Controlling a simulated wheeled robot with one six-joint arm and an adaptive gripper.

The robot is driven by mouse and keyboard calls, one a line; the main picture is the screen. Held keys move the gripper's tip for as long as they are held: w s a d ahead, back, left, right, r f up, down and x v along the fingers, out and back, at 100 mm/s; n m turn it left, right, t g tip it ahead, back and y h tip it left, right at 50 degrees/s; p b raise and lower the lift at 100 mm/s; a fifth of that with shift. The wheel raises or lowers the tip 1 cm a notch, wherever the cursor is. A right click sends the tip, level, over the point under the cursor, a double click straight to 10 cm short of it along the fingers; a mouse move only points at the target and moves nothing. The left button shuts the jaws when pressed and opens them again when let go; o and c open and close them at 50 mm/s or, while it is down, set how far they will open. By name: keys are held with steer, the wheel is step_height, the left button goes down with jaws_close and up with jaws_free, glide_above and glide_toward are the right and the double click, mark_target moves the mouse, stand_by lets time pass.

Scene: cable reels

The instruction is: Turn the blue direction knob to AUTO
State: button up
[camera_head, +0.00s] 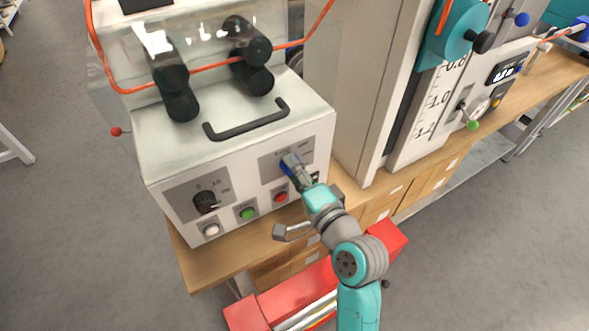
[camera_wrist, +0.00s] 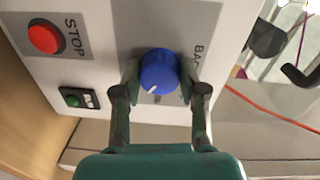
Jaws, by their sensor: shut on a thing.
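The blue direction knob (camera_wrist: 159,71) is on a grey plate on the front of a white machine. It also shows, partly covered, in the head view (camera_head: 287,165). My gripper (camera_wrist: 158,82) is shut on the knob, one finger on each side of it. The knob's white pointer mark faces the lower left in the wrist view. Lettering starting "BA" (camera_wrist: 198,55) shows right of the knob; my fingers hide the rest of the labels. I cannot read AUTO anywhere.
A red STOP button (camera_wrist: 44,38) and a small green-lit switch (camera_wrist: 74,100) are near the knob. The machine front also has a black dial (camera_head: 205,201), a green button (camera_head: 247,213), a red button (camera_head: 280,196) and a white button (camera_head: 211,230). A black handle (camera_head: 247,122) sits above.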

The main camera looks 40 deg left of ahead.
steer(key=shift+m, duration=1.2)
steer(key=o, duration=1.1)
steer(key=shift+o, duration=0.2)
steer(key=v, duration=1.2)
steer(key=shift+f, duration=0.1)
